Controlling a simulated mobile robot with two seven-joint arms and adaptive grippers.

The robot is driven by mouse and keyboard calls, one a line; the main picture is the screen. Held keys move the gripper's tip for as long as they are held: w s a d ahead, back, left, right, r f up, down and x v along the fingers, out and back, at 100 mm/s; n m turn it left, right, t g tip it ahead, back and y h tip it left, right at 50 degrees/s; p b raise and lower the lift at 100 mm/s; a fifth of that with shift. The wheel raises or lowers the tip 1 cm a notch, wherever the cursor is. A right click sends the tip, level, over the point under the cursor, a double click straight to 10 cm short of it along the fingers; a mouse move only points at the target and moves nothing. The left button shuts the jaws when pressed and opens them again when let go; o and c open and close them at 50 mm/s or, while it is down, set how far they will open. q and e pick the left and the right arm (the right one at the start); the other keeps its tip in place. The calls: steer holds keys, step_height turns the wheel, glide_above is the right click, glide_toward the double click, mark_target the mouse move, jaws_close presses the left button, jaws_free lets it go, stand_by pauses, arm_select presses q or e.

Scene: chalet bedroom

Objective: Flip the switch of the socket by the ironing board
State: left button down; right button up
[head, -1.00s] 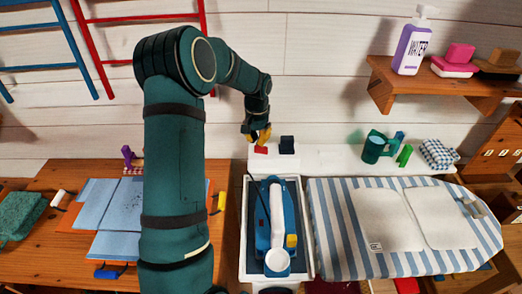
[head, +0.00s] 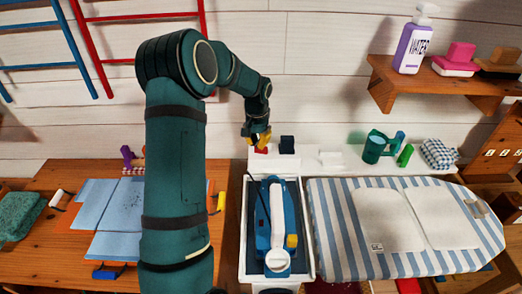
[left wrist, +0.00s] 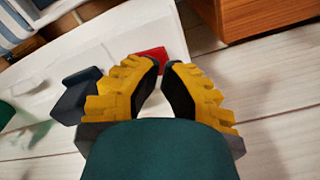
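A small red switch (head: 261,151) sits on the white ledge by the wall, left of the striped ironing board (head: 334,230). A dark block (head: 287,144), possibly a plug in the socket, stands just right of it. In the left wrist view the red piece (left wrist: 151,59) lies just beyond the fingertips, with the dark block (left wrist: 76,97) to the left. My left gripper (head: 258,138) points down close above the switch. Its yellow fingers are close together with a narrow empty gap. I cannot tell whether a finger touches the switch. My right gripper is out of view.
A blue-and-white iron (head: 277,228) lies in a white tray (head: 307,240) below the switch. A teal cup (head: 374,149) and a checkered cloth (head: 438,153) are to the right. A wooden shelf (head: 440,82) with a purple bottle (head: 411,48) hangs at upper right.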

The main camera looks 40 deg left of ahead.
mark_target(257, 148)
arm_select(q)
steer(key=shift+f+b, duration=0.55)
steer(key=shift+f, duration=0.45)
stand_by(0.5)
steer(key=shift+r, duration=0.15)
steer(key=shift+r+p, duration=2.6)
steer(key=shift+r, duration=0.75)
